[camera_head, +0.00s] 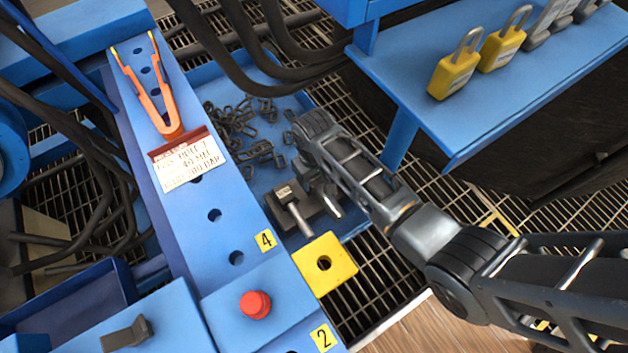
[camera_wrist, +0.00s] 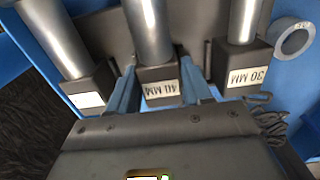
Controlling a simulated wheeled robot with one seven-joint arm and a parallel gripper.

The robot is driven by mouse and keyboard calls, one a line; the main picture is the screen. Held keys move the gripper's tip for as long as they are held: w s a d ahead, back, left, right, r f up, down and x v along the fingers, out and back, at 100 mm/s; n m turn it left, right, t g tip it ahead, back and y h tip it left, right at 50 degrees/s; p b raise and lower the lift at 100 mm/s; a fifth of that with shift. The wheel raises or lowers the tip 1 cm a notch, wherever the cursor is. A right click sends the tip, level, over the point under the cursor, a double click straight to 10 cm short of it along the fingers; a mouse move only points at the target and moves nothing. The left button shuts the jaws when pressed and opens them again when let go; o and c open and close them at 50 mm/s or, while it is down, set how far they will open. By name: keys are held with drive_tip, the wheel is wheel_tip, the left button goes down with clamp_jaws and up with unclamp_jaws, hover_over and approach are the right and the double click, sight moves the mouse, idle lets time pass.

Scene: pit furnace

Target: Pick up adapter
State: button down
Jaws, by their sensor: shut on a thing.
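In the wrist view a dark square-based adapter labelled "40 MM" (camera_wrist: 158,88), with a silver cylinder, sits between the two blue fingers of my gripper (camera_wrist: 160,95). The gripper is shut on it. A "30 MM" adapter (camera_wrist: 240,68) stands to its right, and another adapter (camera_wrist: 88,90) with an unreadable label stands to its left. In the head view my gripper (camera_head: 318,183) is over the blue tray, by the dark adapter blocks (camera_head: 287,194) and their silver rods. My arm partly hides them there, and the fingertips are hard to make out.
The blue tray (camera_head: 228,88) also holds loose dark chain-like pieces (camera_head: 240,125). Left of it is a blue beam (camera_head: 225,190) with a sign (camera_head: 188,163) and orange tool (camera_head: 160,100). A yellow plate (camera_head: 325,264) and red button (camera_head: 255,304) are in front. Yellow padlocks (camera_head: 455,75) stand on a right shelf.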

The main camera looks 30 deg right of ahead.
drive_tip(key=shift+w+r+p, duration=0.1)
drive_tip(key=shift+r+p, duration=0.25)
drive_tip(key=shift+r, duration=0.15)
wheel_tip(320, 180, up, 3)
drive_tip(key=shift+r+p, duration=0.1)
drive_tip(key=shift+p, duration=0.9)
drive_tip(key=s+d+r+p, duration=0.5)
drive_tip(key=s+d+r, duration=0.2)
drive_tip(key=s+d, duration=0.1)
drive_tip(key=shift+s, duration=0.3)
